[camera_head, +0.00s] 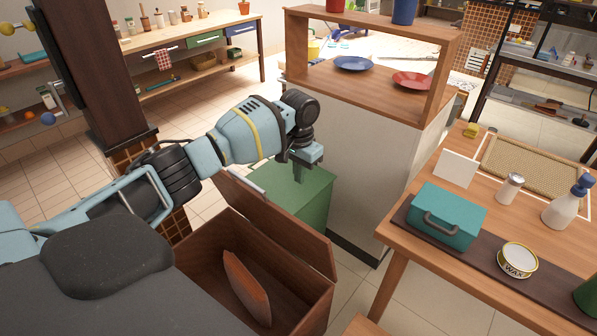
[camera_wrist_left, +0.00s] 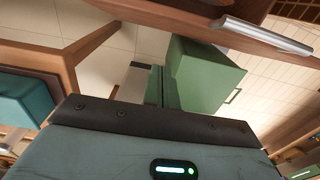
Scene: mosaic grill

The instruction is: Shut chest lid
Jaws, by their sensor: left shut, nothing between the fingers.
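The brown wooden chest (camera_head: 305,303) stands open at the bottom middle of the head view. Its lid (camera_head: 280,228) is raised at the chest's far side, with a silver handle strip (camera_head: 246,182) near its upper left corner. The lid (camera_wrist_left: 200,18) and the handle strip (camera_wrist_left: 262,35) also cross the top of the left wrist view. A reddish-brown oval piece (camera_head: 246,287) leans inside the chest. My left gripper (camera_head: 303,178) is shut and empty, beyond the lid's upper edge and in front of the green cabinet. It looks apart from the lid. My right gripper is not in view.
The green cabinet (camera_head: 314,195) stands close behind the lid, beside a white counter (camera_head: 375,150) with plates. At right, a wooden table (camera_head: 400,262) carries a teal toolbox (camera_head: 463,205), a wax tin (camera_head: 517,262) and bottles. Open tiled floor lies between chest and table.

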